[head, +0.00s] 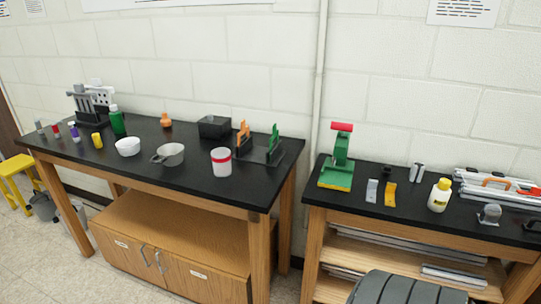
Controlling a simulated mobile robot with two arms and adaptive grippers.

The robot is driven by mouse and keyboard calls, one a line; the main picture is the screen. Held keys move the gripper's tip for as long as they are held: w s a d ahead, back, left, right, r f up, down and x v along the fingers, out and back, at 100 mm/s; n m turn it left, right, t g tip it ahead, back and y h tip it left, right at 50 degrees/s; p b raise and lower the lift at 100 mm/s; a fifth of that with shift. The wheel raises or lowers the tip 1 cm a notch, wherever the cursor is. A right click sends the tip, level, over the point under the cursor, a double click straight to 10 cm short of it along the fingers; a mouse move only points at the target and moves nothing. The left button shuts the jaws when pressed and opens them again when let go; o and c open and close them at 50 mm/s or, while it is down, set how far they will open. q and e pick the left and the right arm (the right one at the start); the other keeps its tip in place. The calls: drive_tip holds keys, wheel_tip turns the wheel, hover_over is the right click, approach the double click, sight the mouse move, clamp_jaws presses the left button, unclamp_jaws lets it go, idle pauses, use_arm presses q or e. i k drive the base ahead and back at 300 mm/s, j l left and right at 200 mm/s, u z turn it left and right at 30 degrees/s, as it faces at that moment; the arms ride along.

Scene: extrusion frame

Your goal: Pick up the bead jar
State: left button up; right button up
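A white jar with a red band near its top (221,163) stands upright near the front right of the left black-topped bench (190,189). It looks most like the bead jar, but no beads show and I cannot read a label. Nothing touches it. Neither of my grippers is in view.
A grey handled pot (170,155) and a white bowl (128,147) stand left of the jar. Behind it are a black box (214,127) and a rack with orange and green parts (272,147). The right bench holds a green press (338,165) and a yellow-capped bottle (439,197).

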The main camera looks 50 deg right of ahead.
sight(222, 162)
drive_tip(key=z, duration=1.45)
